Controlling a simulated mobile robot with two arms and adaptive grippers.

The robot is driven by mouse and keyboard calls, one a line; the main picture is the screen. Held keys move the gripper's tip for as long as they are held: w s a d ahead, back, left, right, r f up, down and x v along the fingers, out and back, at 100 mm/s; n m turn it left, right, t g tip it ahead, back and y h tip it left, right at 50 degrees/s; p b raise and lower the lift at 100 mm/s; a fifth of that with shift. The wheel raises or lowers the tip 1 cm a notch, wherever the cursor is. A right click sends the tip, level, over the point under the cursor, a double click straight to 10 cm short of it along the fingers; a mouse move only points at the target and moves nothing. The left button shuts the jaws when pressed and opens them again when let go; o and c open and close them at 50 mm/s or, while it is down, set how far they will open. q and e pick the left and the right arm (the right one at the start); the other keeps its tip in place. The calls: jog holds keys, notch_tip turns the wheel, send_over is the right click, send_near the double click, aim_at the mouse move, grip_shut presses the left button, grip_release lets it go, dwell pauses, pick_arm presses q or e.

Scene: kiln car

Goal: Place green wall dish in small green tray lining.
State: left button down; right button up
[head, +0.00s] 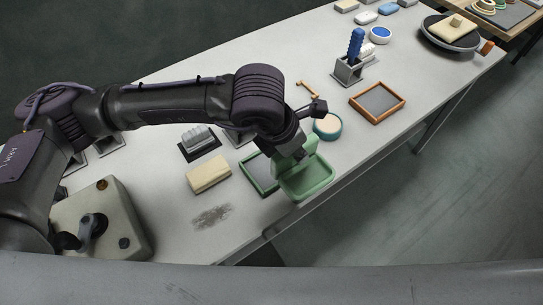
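The light green wall dish (306,182) is in the head view at the table's front edge, with its hollow facing up. My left gripper (301,155) is at the dish's raised back wall and appears shut on it; the fingertips are partly hidden. The small green tray (249,177), a dark green frame with a grey lining (262,170), lies on the table just left of the dish. The dish overlaps the tray's right side in the picture, and part of the tray is hidden behind dish and gripper. My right gripper is not in view.
A cream block (209,174) lies left of the tray, near a grey smudge (212,216). A round teal dish (327,126) stands behind the gripper. An orange-framed tray (377,102) and a holder with a blue-handled tool (348,71) stand farther right. The table's front edge is close.

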pick_arm(q)
jog(key=w+a+f+p, duration=0.1)
jog(key=w+a+f, duration=0.1)
jog(key=w+f, duration=0.1)
jog(key=w+a+f+p, duration=0.2)
jog(key=w+f, duration=0.1)
jog(key=w+a+f+p, duration=0.2)
jog(key=w+f, duration=0.1)
jog(key=shift+w+a+f, duration=0.1)
jog(key=shift+a+f, duration=0.1)
jog(key=shift+f, duration=0.5)
jog(key=shift+f, duration=0.2)
jog(key=c, duration=1)
grip_release()
jog(key=shift+o, duration=0.2)
